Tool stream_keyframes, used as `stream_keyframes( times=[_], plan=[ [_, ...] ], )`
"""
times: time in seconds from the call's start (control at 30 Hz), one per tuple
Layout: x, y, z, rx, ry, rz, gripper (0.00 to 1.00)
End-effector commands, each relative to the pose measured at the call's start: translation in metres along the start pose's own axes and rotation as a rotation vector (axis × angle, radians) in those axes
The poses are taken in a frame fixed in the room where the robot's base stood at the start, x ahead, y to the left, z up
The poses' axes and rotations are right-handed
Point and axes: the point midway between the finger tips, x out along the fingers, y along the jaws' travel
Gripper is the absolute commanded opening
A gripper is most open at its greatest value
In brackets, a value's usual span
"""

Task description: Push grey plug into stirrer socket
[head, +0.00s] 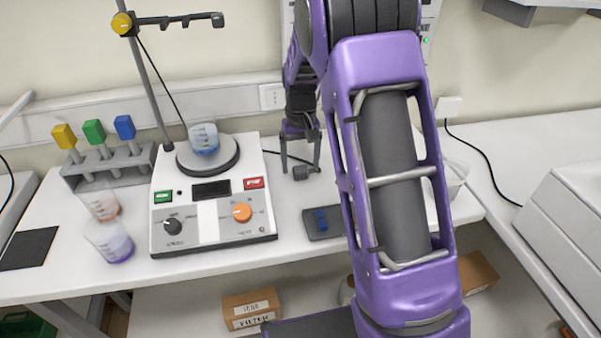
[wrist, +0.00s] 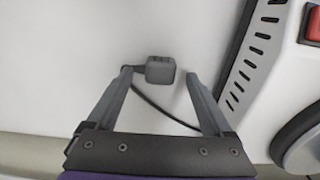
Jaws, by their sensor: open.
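The grey plug (wrist: 160,69) is a small dark block in the wrist view, lying on the white bench between the tips of my gripper (wrist: 158,74). My gripper is open, with the left fingertip close to the plug and a gap to the right one. I cannot tell whether the left finger touches it. A black cable (wrist: 158,107) runs below the plug, under the fingers. In the head view my gripper (head: 300,165) points down beside the stirrer (head: 213,213), to its right. A white wall socket (head: 271,96) is behind; I cannot tell whether it is the stirrer socket.
A beaker (head: 203,138) stands on the stirrer's round plate, under a stand's clamp (head: 180,20). A tube rack (head: 108,165) and two beakers (head: 110,241) are at the left. A small dark device (head: 324,222) lies near the bench's front edge. My arm hides part of the bench.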

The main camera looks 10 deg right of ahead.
Motion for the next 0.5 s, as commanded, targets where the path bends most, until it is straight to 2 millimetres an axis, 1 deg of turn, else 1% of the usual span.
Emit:
stream_keyframes(
  times=[0.03, 0.13, 0.47, 0.5],
  plan=[
    [0.0062, -0.0002, 0.0005, 0.0, -0.002, 0.0, 0.85],
    [0.0116, -0.0002, 0.0002, 0.0, 0.0, 0.0, 0.85],
    [0.0117, -0.0003, 0.0001, 0.0, 0.0, 0.0, 0.85],
    [0.0117, -0.0004, 0.0, 0.0, 0.0, 0.0, 0.78]
  ],
)
